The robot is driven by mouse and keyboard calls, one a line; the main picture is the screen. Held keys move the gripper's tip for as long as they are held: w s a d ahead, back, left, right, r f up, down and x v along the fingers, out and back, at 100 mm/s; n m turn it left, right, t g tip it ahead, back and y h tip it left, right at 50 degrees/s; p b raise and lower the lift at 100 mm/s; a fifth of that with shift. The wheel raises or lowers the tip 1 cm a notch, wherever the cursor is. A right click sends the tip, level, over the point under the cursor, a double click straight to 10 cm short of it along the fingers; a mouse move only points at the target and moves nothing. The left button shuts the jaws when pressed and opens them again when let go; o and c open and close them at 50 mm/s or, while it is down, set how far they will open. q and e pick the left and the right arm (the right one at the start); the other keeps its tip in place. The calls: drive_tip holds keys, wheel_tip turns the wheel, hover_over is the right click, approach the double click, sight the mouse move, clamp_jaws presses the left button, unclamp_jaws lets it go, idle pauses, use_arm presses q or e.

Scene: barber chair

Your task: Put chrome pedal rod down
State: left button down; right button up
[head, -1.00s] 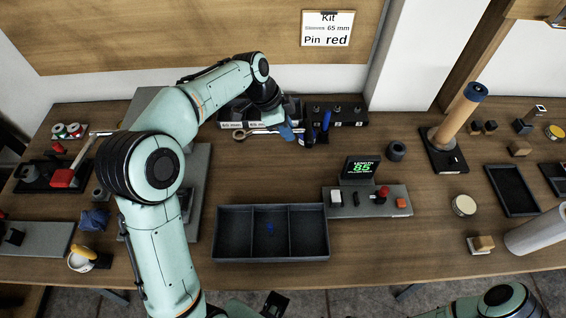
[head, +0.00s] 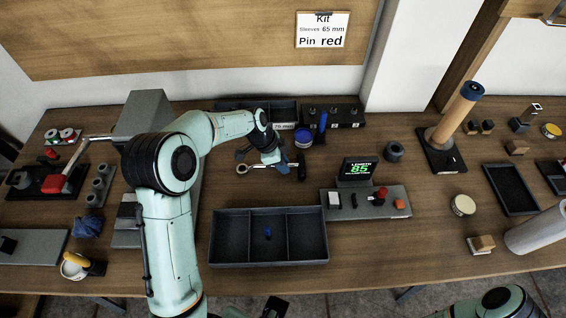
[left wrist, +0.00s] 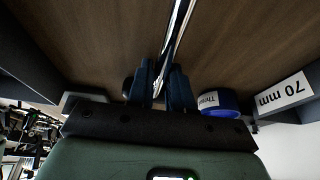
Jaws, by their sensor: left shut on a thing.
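The chrome pedal rod (head: 258,168) lies across the jaws of my left gripper (head: 284,167) in the head view, its ring end to the left, over bare tabletop in front of the rear bins. The gripper is shut on the rod. In the left wrist view the bright rod (left wrist: 178,38) runs between the two blue fingers (left wrist: 162,88) toward the top. I cannot tell whether the rod touches the table. My right gripper is not clearly in view; part of my right arm shows at the bottom right.
A three-compartment tray (head: 268,264) stands in front of the rod, a small blue piece in its middle compartment. A blue-rimmed round container (head: 303,137) and bins (head: 275,108) are behind. The length gauge (head: 366,203) is at the right. Tabletop between gripper and tray is clear.

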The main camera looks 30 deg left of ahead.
use_arm(q)
drive_tip(key=shift+r, duration=0.1)
drive_tip(key=c, duration=1)
unclamp_jaws()
drive_tip(key=shift+r, duration=0.2)
drive_tip(key=v, duration=1.1)
drive_tip(key=shift+s+a+r, duration=0.15)
drive_tip(key=shift+s+r, duration=0.05)
drive_tip(key=shift+r, duration=0.05)
